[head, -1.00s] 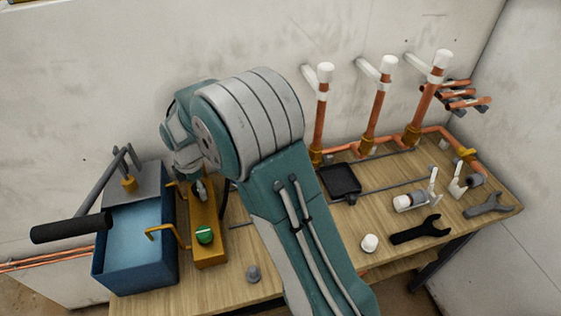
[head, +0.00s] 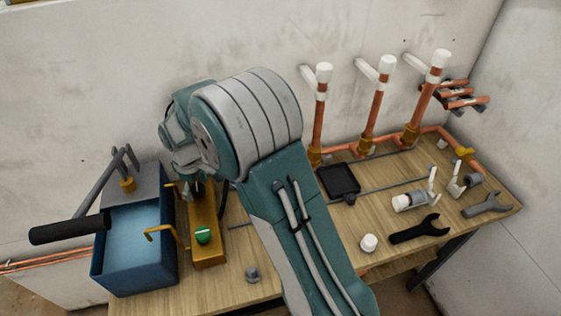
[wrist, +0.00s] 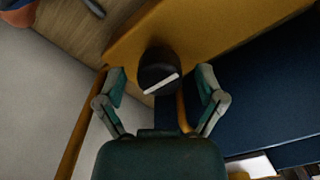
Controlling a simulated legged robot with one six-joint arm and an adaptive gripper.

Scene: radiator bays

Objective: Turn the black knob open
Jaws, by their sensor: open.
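In the wrist view the black knob (wrist: 158,68), with a white line across its face, sits on a yellow block (wrist: 215,28). The line runs slightly tilted, rising to the right. My gripper (wrist: 161,88) is open, with one finger to the left and one to the right of the knob; gaps show on both sides. In the head view my arm covers most of the gripper and knob at the back of the yellow block (head: 206,250). A green knob (head: 203,235) sits at the block's front end.
A blue tank (head: 135,270) with a long black-handled lever (head: 70,229) stands left of the block. A bent yellow rod (head: 165,232) lies between them. Copper pipes (head: 375,115), a black tray (head: 340,180) and wrenches (head: 420,229) are on the right.

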